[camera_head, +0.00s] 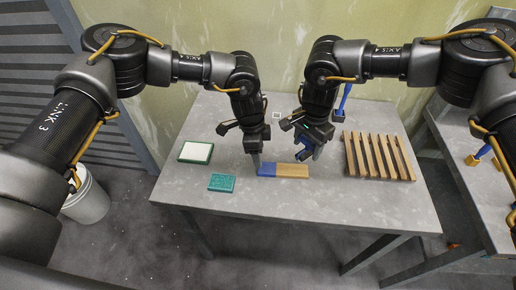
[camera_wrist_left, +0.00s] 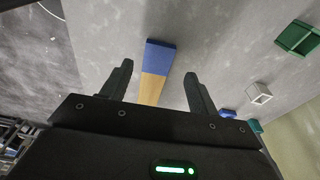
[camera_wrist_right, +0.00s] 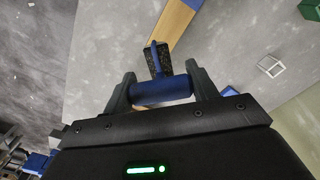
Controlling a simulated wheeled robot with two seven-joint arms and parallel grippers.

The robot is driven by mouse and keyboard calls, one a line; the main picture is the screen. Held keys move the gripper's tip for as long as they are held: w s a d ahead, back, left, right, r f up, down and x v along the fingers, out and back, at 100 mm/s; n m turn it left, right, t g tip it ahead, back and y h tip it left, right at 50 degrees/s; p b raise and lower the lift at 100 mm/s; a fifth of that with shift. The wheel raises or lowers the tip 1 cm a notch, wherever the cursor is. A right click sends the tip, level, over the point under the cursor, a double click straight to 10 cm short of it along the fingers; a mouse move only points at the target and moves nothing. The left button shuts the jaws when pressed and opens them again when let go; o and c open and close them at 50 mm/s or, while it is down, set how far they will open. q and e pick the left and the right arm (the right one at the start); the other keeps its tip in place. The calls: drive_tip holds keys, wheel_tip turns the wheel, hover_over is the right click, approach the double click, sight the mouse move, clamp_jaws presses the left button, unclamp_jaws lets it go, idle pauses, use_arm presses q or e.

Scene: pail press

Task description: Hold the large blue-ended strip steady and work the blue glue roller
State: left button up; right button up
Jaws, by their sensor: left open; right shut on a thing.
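The large strip (camera_head: 292,171) lies flat on the grey table, blue at its left end and tan wood at its right. My left gripper (camera_head: 256,160) is over the blue end with its fingers apart. In the left wrist view the strip (camera_wrist_left: 154,88) shows between the open fingers (camera_wrist_left: 158,69), and I cannot tell whether they touch it. My right gripper (camera_head: 311,151) is shut on the blue glue roller's handle (camera_wrist_right: 162,92), near the strip's wooden end. The roller's dark head (camera_wrist_right: 158,60) points toward the strip (camera_wrist_right: 172,26); contact is unclear.
A slatted wooden rack (camera_head: 378,157) stands at the right of the table. A green-edged white pad (camera_head: 195,152) and a green block (camera_head: 222,182) lie at the left. A small white square (camera_head: 276,115) is at the back. A grey pail (camera_head: 88,203) stands on the floor at left.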

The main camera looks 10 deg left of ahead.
sight(263, 168)
use_arm(q)
drive_tip(key=f, duration=0.4)
drive_tip(key=d+f, duration=0.1)
drive_tip(key=f, duration=0.2)
drive_tip(key=c, duration=1.1)
drive_tip(key=shift+c, duration=0.2)
idle(0.4)
drive_tip(key=o, duration=1.3)
drive_tip(key=shift+c, duration=0.4)
drive_tip(key=c, duration=1.2)
